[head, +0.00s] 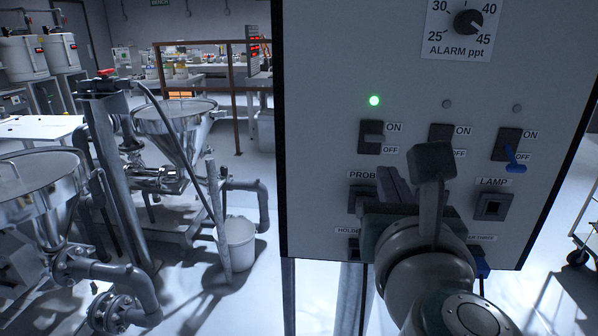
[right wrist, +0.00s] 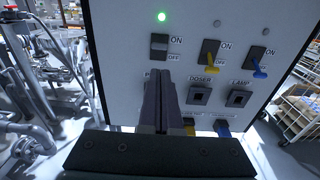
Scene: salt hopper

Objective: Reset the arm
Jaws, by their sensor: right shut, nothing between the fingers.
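My right gripper (head: 388,176) is in front of the lower left part of the white control panel (head: 330,100). In the right wrist view its two dark fingers (right wrist: 159,78) are pressed together with nothing between them, just below the left switch (right wrist: 159,46). I cannot tell whether the fingertips touch the panel. A green light (head: 374,101) glows above that switch. The middle switch's yellow lever (right wrist: 211,69) and the right switch's blue lever (head: 515,160) point down toward OFF. My arm hides part of the middle column in the head view. My left gripper is not in view.
An alarm dial (head: 468,22) sits high on the panel. Sockets, including the lamp one (head: 492,206), lie below the switches. At left stand steel hoppers (head: 174,120), pipes and a white bucket (head: 236,244). A wheeled cart (right wrist: 298,110) stands at right.

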